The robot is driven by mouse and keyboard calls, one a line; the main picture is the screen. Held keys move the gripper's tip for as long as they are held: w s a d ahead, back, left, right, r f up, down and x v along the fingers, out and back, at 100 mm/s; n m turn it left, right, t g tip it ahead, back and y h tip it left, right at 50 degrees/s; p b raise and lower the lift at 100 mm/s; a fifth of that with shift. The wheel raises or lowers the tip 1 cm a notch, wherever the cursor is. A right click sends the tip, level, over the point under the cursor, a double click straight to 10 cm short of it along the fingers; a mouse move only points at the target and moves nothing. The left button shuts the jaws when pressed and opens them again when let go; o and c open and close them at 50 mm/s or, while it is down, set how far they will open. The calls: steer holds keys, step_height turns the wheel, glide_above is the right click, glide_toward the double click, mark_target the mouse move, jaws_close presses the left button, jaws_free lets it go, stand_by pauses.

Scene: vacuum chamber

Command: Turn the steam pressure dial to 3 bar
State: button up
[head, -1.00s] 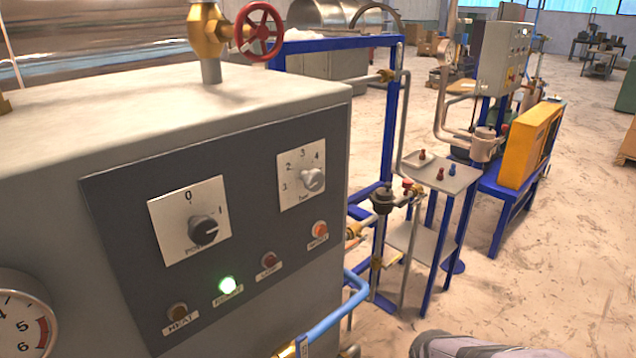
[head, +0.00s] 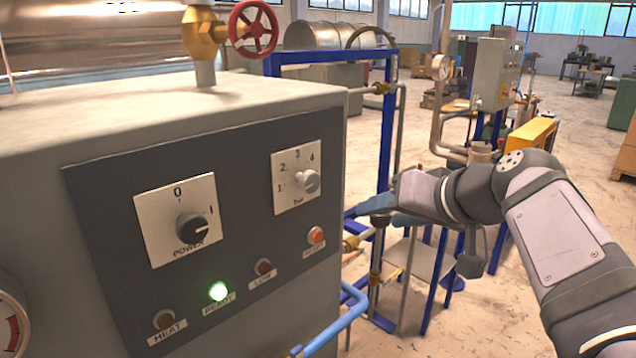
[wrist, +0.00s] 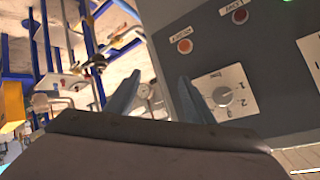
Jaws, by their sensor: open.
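The steam pressure dial (head: 307,181) is a small pale knob on a white plate marked 1 to 4 and "bar", at the upper right of the dark control panel (head: 130,230). I cannot clearly tell which number it points to. My gripper (head: 376,207) is to the right of the panel, apart from the dial, its bluish fingers reaching left toward the panel. In the wrist view the open, empty fingers (wrist: 155,98) show, with the dial (wrist: 222,97) just right of the right finger.
The black POWER knob (head: 194,227) is left of the dial. Below are several lamps, with the green READY lamp (head: 218,292) lit. A red valve wheel (head: 253,28) stands on top of the cabinet. A light blue pipe (head: 335,325) and blue frame (head: 386,140) are close by.

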mark_target(313, 180)
steer(key=s+a+r+n+y, duration=0.3)
steer(key=a+r+n+y, duration=0.1)
steer(key=a+r+n, duration=0.3)
steer(key=shift+r+n, duration=0.65)
steer(key=shift+n, duration=0.45)
steer(key=shift+p+x, duration=1.3)
steer(key=shift+x, duration=2.35)
steer(key=c, duration=1)
